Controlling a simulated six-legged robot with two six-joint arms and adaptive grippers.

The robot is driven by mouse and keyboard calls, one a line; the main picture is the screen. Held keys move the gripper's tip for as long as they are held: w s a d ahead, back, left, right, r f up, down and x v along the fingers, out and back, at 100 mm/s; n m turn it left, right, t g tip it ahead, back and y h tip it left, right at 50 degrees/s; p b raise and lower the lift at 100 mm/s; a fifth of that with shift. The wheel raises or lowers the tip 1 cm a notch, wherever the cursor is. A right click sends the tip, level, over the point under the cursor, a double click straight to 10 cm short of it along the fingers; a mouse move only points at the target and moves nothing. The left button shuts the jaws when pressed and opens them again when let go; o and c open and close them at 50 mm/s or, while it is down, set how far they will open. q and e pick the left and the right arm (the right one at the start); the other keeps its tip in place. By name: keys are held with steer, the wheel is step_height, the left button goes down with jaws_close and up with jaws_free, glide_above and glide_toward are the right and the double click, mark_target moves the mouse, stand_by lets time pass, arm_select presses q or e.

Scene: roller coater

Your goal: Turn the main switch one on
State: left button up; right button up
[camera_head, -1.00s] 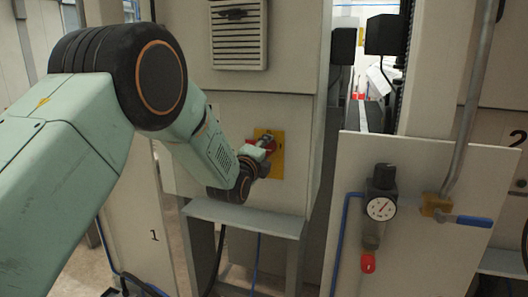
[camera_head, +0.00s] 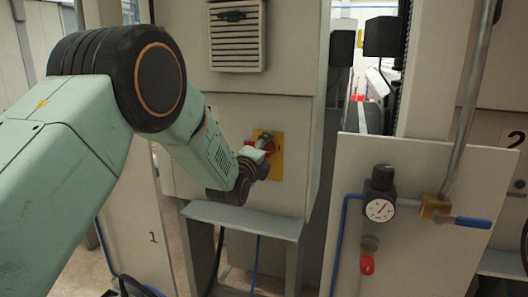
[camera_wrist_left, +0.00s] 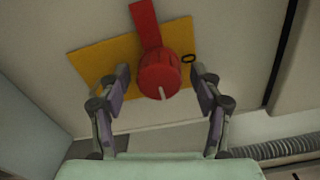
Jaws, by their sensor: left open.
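The main switch is a red rotary knob (camera_wrist_left: 159,74) with a white mark, on a yellow plate (camera_wrist_left: 92,62) fixed to a pale cabinet. A red strip rises from behind the knob in the left wrist view. In the head view the yellow plate (camera_head: 277,160) shows on the cabinet front, with the knob mostly hidden by my gripper. My left gripper (camera_wrist_left: 160,82) is open, with one finger on each side of the knob and gaps between the fingers and the knob. It also shows in the head view (camera_head: 265,147). My right gripper is not in view.
A grey ledge (camera_head: 243,219) juts out below the switch. A vent (camera_head: 237,35) is above it. To the right, a panel carries a pressure gauge (camera_head: 380,209) and a blue-handled valve (camera_head: 471,221). A ribbed hose (camera_wrist_left: 287,149) shows at lower right.

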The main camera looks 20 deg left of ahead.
arm_select(q)
steer(key=s, duration=1.2)
steer(key=shift+a, duration=0.2)
